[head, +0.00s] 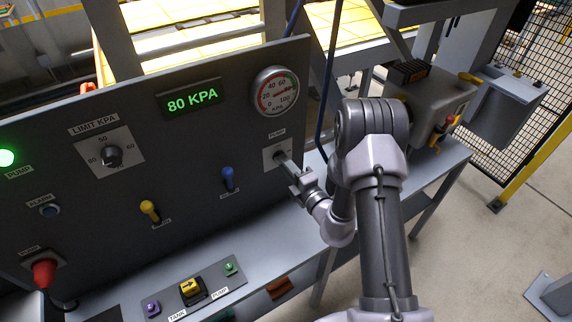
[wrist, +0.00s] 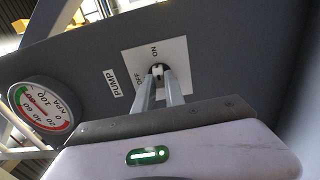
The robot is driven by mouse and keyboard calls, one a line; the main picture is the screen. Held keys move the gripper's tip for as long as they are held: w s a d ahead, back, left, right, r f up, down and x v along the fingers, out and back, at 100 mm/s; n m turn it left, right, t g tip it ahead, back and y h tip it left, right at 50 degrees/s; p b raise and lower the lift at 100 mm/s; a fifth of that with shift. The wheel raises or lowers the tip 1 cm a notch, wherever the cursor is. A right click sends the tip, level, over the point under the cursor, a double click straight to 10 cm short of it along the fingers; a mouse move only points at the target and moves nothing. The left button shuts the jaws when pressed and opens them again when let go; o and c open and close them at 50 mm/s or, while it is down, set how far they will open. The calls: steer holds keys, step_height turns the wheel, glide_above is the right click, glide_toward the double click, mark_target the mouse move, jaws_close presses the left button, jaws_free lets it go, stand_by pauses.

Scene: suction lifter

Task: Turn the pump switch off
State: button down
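The pump switch (wrist: 158,68) sits on a white plate (wrist: 172,56) marked ON and OFF, beside a PUMP label (wrist: 112,83). In the head view its plate (head: 270,155) is at the panel's right side, partly hidden by my gripper (head: 290,168). In the wrist view my gripper (wrist: 158,80) has its two fingers close together, one on each side of the switch's small knob. The fingers look shut on it. I cannot tell clearly which mark the knob points to. The green pump lamp (head: 6,158) at the far left is lit.
The display (head: 192,99) reads 80 KPA, and a round gauge (head: 275,91) is above the switch. A blue lever (head: 228,179), a yellow lever (head: 149,210) and a limit knob (head: 112,156) are to the left. A grey shelf (head: 255,240) runs below the panel.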

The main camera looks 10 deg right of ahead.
steer(key=shift+n, duration=0.3)
steer(key=shift+f+n+b, duration=0.1)
steer(key=shift+n+b, duration=3.45)
steer(key=shift+n, duration=5.05)
steer(key=c, duration=1.4)
jaws_free()
